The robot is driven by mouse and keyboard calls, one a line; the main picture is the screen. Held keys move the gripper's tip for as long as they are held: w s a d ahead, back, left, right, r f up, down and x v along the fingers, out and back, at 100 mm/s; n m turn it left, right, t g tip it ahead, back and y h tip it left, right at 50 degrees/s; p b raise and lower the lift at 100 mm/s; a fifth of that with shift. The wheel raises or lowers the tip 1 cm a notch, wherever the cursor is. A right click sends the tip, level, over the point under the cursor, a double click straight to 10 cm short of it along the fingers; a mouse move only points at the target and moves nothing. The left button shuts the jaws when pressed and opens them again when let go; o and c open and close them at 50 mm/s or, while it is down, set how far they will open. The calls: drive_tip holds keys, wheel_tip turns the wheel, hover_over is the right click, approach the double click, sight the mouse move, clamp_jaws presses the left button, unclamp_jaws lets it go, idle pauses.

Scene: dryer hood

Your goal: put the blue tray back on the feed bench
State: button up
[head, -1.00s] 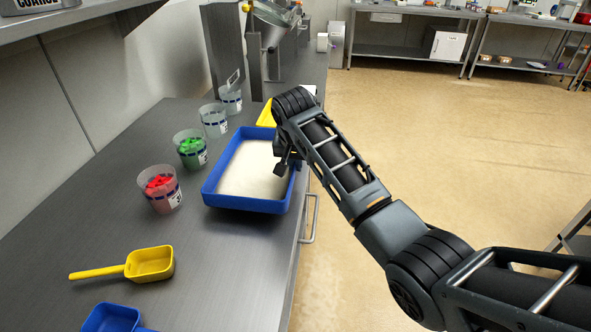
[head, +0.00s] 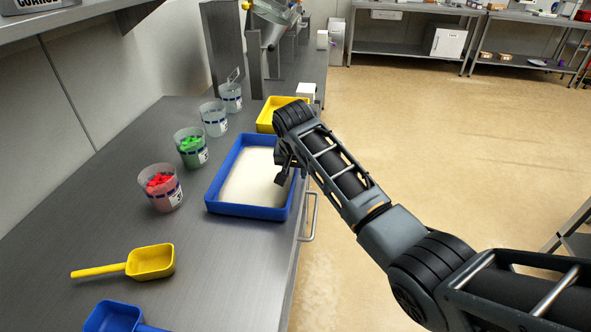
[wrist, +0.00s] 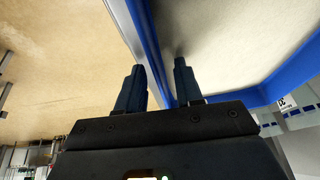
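The blue tray (head: 249,211), filled with a pale, flat layer, is over the right side of the steel bench (head: 225,270), near its front edge. It looks level and low; I cannot tell whether its whole base touches the bench. My gripper (head: 284,171) is at the tray's right wall. In the wrist view, the fingers (wrist: 160,85) straddle the blue wall (wrist: 148,35), one inside the tray and one outside. The arm hides part of the tray's right rim.
Several clear cups stand left of the tray, one with red pieces (head: 160,188) and one with green (head: 191,150). A yellow tray (head: 268,118) lies behind. A yellow scoop (head: 150,261) and a blue scoop (head: 112,318) lie in front. Open floor (head: 430,140) is at right.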

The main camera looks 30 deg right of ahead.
drive_tip(key=v, duration=1.2)
drive_tip(key=shift+b, duration=0.3)
